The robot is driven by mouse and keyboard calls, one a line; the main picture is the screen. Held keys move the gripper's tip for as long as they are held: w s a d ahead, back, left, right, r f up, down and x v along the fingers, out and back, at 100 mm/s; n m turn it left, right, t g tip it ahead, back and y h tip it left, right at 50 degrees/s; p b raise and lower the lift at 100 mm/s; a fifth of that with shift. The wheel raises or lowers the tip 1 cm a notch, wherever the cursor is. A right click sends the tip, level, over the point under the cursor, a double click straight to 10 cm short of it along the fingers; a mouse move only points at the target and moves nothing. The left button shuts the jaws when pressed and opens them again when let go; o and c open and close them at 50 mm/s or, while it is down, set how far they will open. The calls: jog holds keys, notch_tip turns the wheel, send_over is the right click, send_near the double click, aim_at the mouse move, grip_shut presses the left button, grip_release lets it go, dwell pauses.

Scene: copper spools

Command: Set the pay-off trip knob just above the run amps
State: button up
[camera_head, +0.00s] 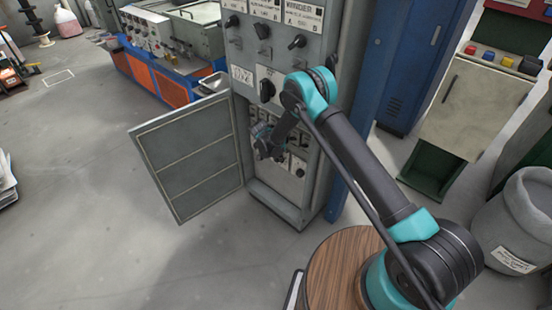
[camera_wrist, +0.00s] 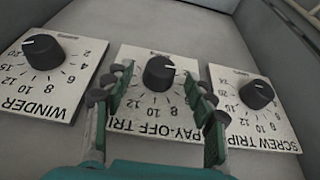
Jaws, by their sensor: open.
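In the wrist view the pay-off trip knob (camera_wrist: 158,73) is a round black knob with a white mark, on a white numbered plate (camera_wrist: 155,123) lettered PAY-OFF TRIP that appears upside down. The mark points to the picture's upper right; the number it meets cannot be read. My gripper (camera_wrist: 160,80) is open, its green fingers to the left and right of this knob with gaps visible. In the head view my gripper (camera_head: 266,140) is inside the open lower bay of the grey cabinet (camera_head: 240,50), and the knob is hidden there. No run amps figure is readable.
The winder knob (camera_wrist: 43,52) is left of the pay-off knob and the screw trip knob (camera_wrist: 257,94) is right. The bay's grey door (camera_head: 190,158) hangs open to the left. More knobs sit above on the cabinet. A blue cabinet (camera_head: 420,60) stands to the right.

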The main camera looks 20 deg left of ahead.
jog(key=shift+w+f, duration=0.15)
jog(key=shift+f, duration=0.4)
jog(key=shift+d, duration=0.1)
jog(key=c, duration=1.2)
jog(key=shift+o, duration=0.2)
jog(key=shift+d+t+y, duration=0.25)
jog(key=shift+t+y, duration=0.25)
jog(key=shift+y, duration=0.5)
jog(key=shift+d+m+t+y, duration=0.15)
jog(key=shift+m+t+y, duration=0.4)
jog(key=shift+y, duration=0.75)
jog(key=shift+t, duration=0.25)
